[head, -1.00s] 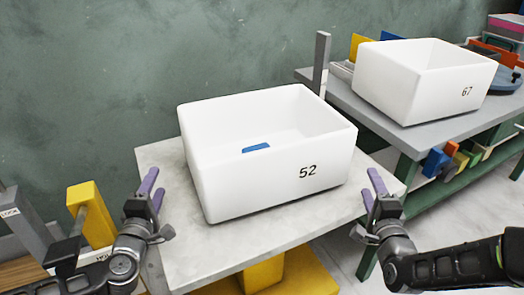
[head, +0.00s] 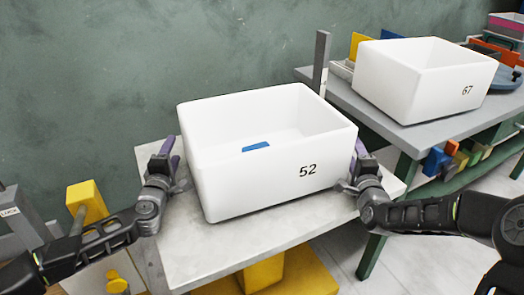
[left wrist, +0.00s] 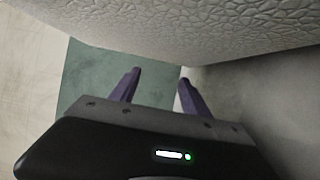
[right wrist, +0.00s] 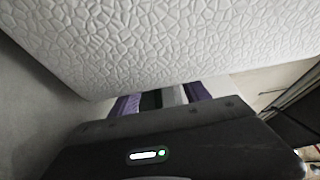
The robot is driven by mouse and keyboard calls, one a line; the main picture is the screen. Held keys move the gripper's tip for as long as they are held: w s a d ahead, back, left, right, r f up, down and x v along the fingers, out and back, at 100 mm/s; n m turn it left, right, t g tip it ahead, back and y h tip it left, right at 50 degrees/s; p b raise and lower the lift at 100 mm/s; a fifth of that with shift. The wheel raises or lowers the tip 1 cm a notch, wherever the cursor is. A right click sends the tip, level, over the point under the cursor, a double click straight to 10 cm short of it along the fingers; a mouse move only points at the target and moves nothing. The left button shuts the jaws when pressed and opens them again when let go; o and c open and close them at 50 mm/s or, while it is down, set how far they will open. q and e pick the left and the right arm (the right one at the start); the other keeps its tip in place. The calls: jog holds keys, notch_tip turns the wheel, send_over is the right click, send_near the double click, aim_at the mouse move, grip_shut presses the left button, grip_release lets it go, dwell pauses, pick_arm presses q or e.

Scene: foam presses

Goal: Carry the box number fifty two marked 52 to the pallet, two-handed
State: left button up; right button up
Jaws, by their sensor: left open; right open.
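The white foam box marked 52 (head: 255,185) stands upright on a grey-topped table (head: 240,250), with a small blue piece (head: 256,147) inside it. My left gripper (head: 171,152) is open at the box's left side. My right gripper (head: 361,152) is open at its right side, its fingers partly hidden by the box. In the left wrist view the box's textured wall (left wrist: 200,25) is close above the spread purple fingers (left wrist: 157,85). In the right wrist view the wall (right wrist: 150,50) covers part of the fingers (right wrist: 163,98). I cannot tell whether either gripper touches the box. No pallet is recognisable.
A second white box marked 67 (head: 425,85) stands on a grey bench (head: 400,136) with a green frame at the right. Yellow parts (head: 88,203) stand at the lower left. A green wall (head: 100,70) closes off the back.

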pick_arm(q)
jog(key=shift+d, duration=0.35)
pick_arm(e)
jog(key=shift+a, duration=0.35)
jog(key=shift+s, duration=0.1)
